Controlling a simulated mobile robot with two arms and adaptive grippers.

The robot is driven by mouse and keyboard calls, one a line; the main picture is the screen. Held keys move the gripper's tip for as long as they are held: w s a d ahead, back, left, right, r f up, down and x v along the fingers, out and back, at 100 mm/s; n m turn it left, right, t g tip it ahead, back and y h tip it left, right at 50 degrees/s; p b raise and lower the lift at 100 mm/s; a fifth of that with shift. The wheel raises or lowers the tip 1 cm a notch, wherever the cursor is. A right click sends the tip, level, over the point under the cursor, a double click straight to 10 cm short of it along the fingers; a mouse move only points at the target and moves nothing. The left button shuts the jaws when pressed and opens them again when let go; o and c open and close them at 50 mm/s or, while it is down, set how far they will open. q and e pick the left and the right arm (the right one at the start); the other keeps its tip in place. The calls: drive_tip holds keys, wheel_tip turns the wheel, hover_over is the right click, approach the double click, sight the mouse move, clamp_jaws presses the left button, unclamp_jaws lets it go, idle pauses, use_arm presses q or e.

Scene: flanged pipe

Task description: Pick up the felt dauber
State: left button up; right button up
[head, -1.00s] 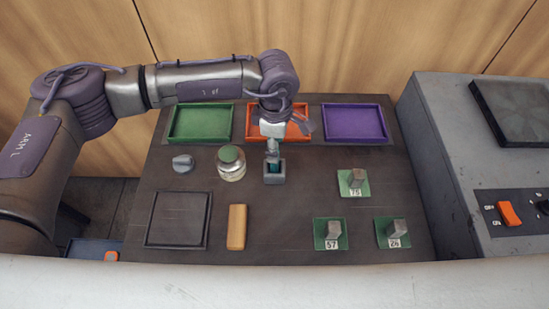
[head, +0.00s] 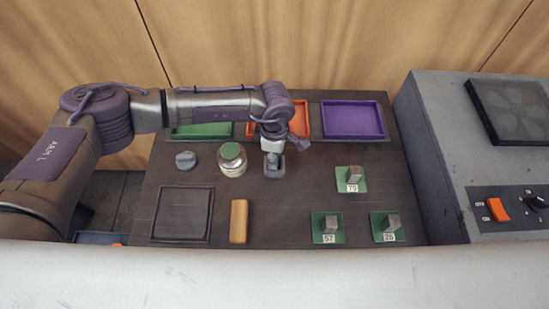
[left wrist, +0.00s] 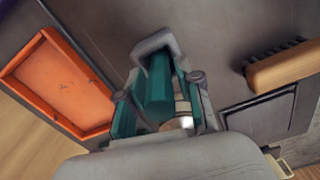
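In the head view the holder (head: 274,172) stands near the middle of the table, and my gripper hides the dauber. My left gripper (head: 273,158) is right above the holder. My right gripper is in neither view.
A lidded glass jar (head: 232,160) stands close left of the holder. A tan brush (head: 239,221) and dark square tray (head: 182,214) lie in front. Orange (head: 300,118) and purple (head: 352,120) trays are behind. Numbered green plates with metal blocks (head: 351,180) are at right, before a grey machine (head: 440,160).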

use_arm(q)
clamp_jaws()
drive_tip(key=shift+r+b, duration=0.4)
drive_tip(key=shift+r, duration=0.1)
wheel_tip(320, 180, up, 2)
drive_tip(key=shift+w+r+b, duration=0.1)
drive_tip(key=shift+r+b, duration=0.1)
drive_tip(key=shift+b, duration=0.55)
drive_tip(key=s+d+r+b, duration=0.4)
drive_tip(key=s+d+r, duration=0.3)
drive_tip(key=d, duration=0.2)
drive_tip(key=shift+s+r+b, duration=0.3)
drive_tip(key=shift+r+b, duration=0.05)
drive_tip(key=shift+b, duration=0.05)
